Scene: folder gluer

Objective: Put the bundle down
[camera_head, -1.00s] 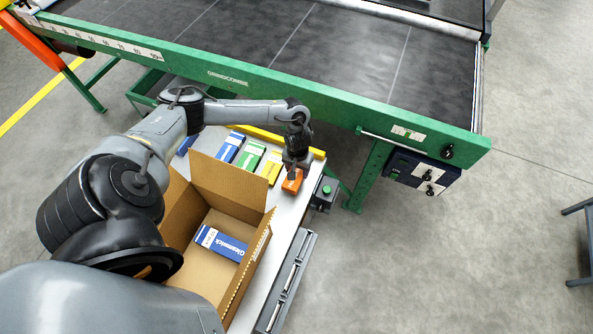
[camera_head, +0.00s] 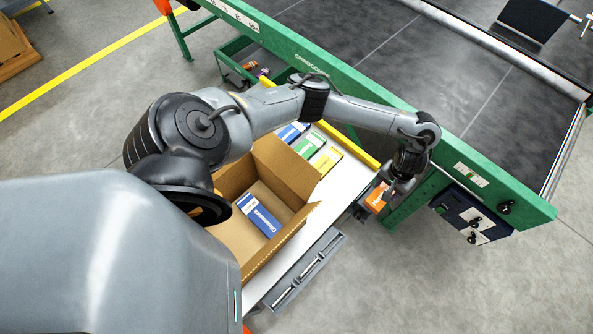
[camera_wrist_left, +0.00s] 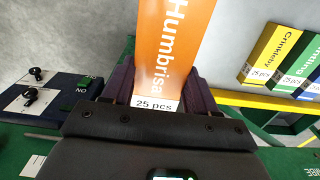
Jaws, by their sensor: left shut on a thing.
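The orange bundle (camera_head: 377,197), labelled "Humbrisa" and "25 pcs", is held in my left gripper (camera_head: 388,188), off the right end of the white table and close to the green conveyor leg. In the left wrist view the orange bundle (camera_wrist_left: 172,45) is clamped between the two dark fingers of my left gripper (camera_wrist_left: 160,92). Its far end runs out of that view. Its height above what is below cannot be told. My right gripper is not in view.
An open cardboard box (camera_head: 282,241) holds a blue bundle (camera_head: 259,215). Yellow (camera_head: 327,161), green (camera_head: 309,144) and blue (camera_head: 291,132) bundles lie on the table (camera_head: 345,190) behind it. The green conveyor frame (camera_head: 395,112) and a control panel (camera_head: 470,217) are close to my gripper.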

